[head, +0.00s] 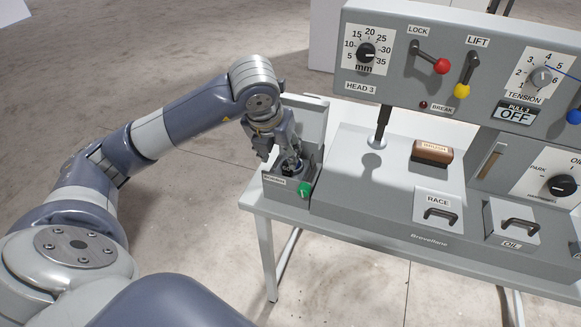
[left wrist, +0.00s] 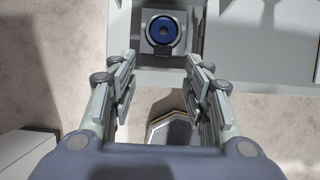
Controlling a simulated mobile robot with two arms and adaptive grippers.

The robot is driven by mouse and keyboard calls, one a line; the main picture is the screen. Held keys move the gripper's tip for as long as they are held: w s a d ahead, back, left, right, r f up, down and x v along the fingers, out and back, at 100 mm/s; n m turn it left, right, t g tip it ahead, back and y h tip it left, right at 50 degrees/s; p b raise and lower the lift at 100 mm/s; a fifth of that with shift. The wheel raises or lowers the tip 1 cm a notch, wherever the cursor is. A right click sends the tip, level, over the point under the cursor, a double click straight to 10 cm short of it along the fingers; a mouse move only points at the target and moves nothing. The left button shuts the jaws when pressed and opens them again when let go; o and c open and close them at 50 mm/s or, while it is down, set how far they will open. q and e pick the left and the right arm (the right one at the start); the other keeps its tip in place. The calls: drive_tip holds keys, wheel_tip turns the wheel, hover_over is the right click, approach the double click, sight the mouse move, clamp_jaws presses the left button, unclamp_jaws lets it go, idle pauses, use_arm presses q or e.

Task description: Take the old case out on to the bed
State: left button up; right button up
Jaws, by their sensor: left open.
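No case that I can surely call the old one shows. The RACE cover (head: 437,208) is in place on the machine's bed (head: 350,185), with a black handle, and hides what is beneath. My left gripper (head: 268,155) is open and empty, pointing down beside the open grey box at the bed's left end. In the left wrist view its fingers (left wrist: 161,88) are apart, with nothing between them. Ahead of them a round blue piece with a dark rim (left wrist: 163,32) sits on a grey block; I cannot tell what it is. My right gripper is not in view.
The grey box (head: 275,190) has a green knob (head: 305,189) and a tall back plate. A brown brush (head: 432,152) lies on the bed. An OIL cover (head: 513,222) is right of RACE. The control panel (head: 400,75) overhangs behind. Bed in front of the brush is clear.

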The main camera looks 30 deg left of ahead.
sight(286, 164)
use_arm(q)
drive_tip(key=x, duration=0.3)
drive_tip(key=shift+w+f+p, duration=0.15)
drive_tip(key=shift+p, duration=0.15)
drive_tip(key=shift+w+f+p, duration=0.3)
drive_tip(key=shift+f+p, duration=0.1)
drive_tip(key=shift+p, duration=0.05)
drive_tip(key=p+x, duration=0.1)
drive_tip(key=x, duration=0.2)
drive_tip(key=shift+w+f+p, duration=0.15)
drive_tip(key=shift+w+p, duration=0.2)
drive_tip(key=shift+w, duration=0.05)
drive_tip(key=shift+w+f, duration=0.2)
drive_tip(key=shift+f, duration=0.25)
clamp_jaws()
